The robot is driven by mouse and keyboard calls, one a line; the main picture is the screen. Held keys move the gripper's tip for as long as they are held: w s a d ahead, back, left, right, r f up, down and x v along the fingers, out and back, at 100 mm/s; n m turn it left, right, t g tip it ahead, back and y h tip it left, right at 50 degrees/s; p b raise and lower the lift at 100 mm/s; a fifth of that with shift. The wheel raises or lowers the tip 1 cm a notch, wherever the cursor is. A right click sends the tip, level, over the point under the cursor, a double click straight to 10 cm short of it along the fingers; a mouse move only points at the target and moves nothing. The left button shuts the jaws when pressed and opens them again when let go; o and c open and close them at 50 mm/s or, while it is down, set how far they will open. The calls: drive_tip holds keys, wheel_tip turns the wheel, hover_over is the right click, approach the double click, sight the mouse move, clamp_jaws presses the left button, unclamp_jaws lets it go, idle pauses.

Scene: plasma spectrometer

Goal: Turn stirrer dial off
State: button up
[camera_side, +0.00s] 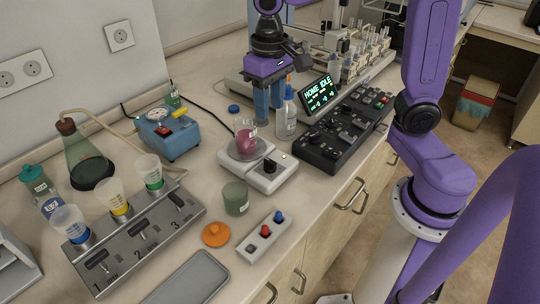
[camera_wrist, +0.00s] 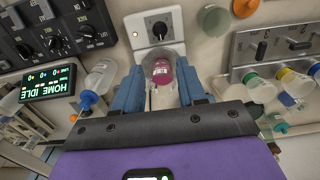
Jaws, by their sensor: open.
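The stirrer (camera_side: 275,178) is a low white unit on the counter, with a black dial (camera_side: 270,166) on its front part. A glass beaker with pink liquid (camera_side: 246,142) stands on its round plate. In the wrist view, the stirrer (camera_wrist: 133,19) is at the top, with the dial (camera_wrist: 159,30) and a small orange light beside it. The beaker's pink liquid (camera_wrist: 161,71) shows between the fingertips and the dial. My gripper (camera_side: 268,112) has blue fingers pointing down, behind the beaker and apart from the dial. In the wrist view, my gripper (camera_wrist: 160,90) is open and empty.
A wash bottle (camera_side: 285,120) stands close right of my fingers. A black control panel (camera_side: 340,130) and a display reading HOME IDLE (camera_side: 319,94) are further right. A green jar (camera_side: 236,198) and a button box (camera_side: 265,236) sit in front of the stirrer.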

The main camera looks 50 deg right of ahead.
sight(270, 161)
wheel_tip(270, 161, down, 16)
drive_tip(key=shift+r, duration=0.2)
idle(0.4)
clamp_jaws()
